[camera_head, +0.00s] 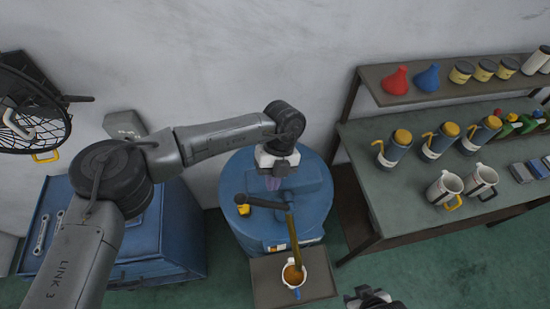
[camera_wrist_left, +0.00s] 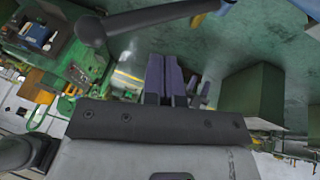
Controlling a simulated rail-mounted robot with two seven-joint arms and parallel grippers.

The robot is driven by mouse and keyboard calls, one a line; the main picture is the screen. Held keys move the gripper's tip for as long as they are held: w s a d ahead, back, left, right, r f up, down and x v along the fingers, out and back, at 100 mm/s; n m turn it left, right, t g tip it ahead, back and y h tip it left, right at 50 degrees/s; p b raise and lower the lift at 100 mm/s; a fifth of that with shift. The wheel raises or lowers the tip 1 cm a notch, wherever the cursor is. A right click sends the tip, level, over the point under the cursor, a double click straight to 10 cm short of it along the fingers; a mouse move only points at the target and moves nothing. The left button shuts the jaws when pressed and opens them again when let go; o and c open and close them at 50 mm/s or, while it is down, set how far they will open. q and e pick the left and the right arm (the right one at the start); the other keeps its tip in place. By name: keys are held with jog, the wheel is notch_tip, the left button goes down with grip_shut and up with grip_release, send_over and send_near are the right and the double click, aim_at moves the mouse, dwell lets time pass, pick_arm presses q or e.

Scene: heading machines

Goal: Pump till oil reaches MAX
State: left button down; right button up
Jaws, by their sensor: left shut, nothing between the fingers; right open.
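A blue drum (camera_head: 235,180) stands by the wall with a hand pump on top. The pump's dark handle (camera_head: 265,202) lies roughly level; a dark bar with a rounded end, likely this handle, shows in the left wrist view (camera_wrist_left: 130,24). A brownish spout or stream (camera_head: 293,240) runs down to a white mug (camera_head: 293,276) with a blue handle. The mug holds orange-brown oil; no MAX mark is readable. My left gripper (camera_head: 273,182) is above the drum, just behind the handle; its purple fingers (camera_wrist_left: 165,75) are shut and empty. My right gripper (camera_head: 370,297), partly cut off, is open.
The mug stands on a small grey stand (camera_head: 265,290). At right, a workbench (camera_head: 385,195) bears yellow-capped canisters, mugs and small parts, with a shelf (camera_head: 375,88) above.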

aim_at(261, 202)
pick_arm(q)
jog(key=shift+s+a+f+p, duration=0.35)
jog(key=shift+a+f+p, duration=0.15)
jog(key=shift+a+f, duration=0.25)
jog(key=shift+s+a+f+p, duration=0.3)
jog(key=shift+a+f+p, duration=0.25)
jog(key=shift+f, duration=0.3)
pick_arm(e)
jog(key=shift+r, duration=1.25)
jog(key=shift+d, duration=0.15)
jog(key=shift+f, duration=0.1)
